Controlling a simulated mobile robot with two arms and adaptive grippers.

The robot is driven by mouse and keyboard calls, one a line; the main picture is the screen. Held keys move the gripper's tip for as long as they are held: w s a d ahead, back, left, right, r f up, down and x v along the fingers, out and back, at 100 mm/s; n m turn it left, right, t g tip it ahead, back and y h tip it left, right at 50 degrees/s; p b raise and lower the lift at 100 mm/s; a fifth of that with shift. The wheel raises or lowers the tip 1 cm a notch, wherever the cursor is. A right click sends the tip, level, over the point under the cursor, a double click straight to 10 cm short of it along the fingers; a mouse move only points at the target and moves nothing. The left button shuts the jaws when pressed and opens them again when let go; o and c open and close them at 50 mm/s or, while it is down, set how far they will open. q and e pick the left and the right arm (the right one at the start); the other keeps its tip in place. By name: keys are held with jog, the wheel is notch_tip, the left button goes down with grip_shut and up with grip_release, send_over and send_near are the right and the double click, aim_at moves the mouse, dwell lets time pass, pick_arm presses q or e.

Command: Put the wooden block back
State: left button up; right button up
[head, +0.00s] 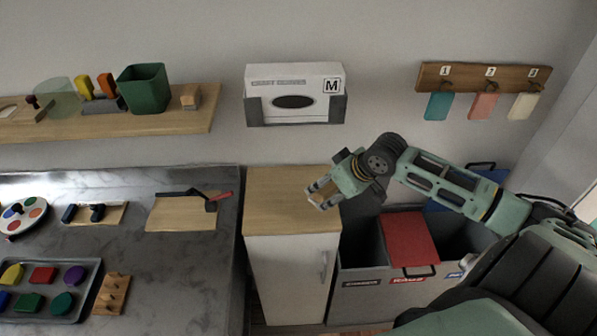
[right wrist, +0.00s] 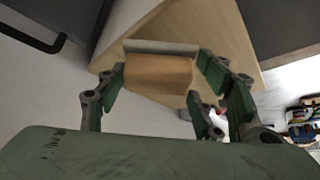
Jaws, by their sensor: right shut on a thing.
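My right gripper (head: 323,192) is shut on the wooden block (right wrist: 158,72), a tan block with a grey strip along its far edge. In the right wrist view the block sits between the green finger pads. In the head view the gripper is in front of and above the right side of the wooden top of the white cabinet (head: 290,190); the block there is small and mostly hidden by the fingers. A similar small wooden block (head: 190,97) stands at the right end of the wall shelf (head: 170,123). My left gripper is not in view.
The shelf also holds a green bin (head: 144,90). A white glove box (head: 294,95) and a hook rail (head: 484,77) with coloured tags hang on the wall. Grey bins (head: 365,290), one with a red lid (head: 408,240), stand right of the cabinet. The cabinet top is clear.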

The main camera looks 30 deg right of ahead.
jog(key=w, duration=0.2)
jog(key=w+a+p, duration=0.1)
jog(key=w, duration=0.5)
jog(key=shift+a+r+p, duration=0.1)
jog(key=shift+a+p, duration=0.2)
jog(key=shift+a, duration=0.1)
jog(key=shift+w+a+r+p, duration=0.1)
jog(key=shift+w+a+p, duration=0.1)
jog(key=shift+w, duration=0.35)
jog(key=shift+w+a+p, duration=0.1)
jog(key=shift+w+p, duration=0.05)
jog(key=shift+w, duration=0.4)
jog(key=shift+p+x, duration=0.35)
jog(key=shift+x, duration=0.45)
jog(key=shift+f, duration=0.3)
jog(key=shift+s+d, duration=0.1)
jog(key=shift+s, duration=0.05)
jog(key=o, duration=1.3)
jog(key=shift+f, duration=0.1)
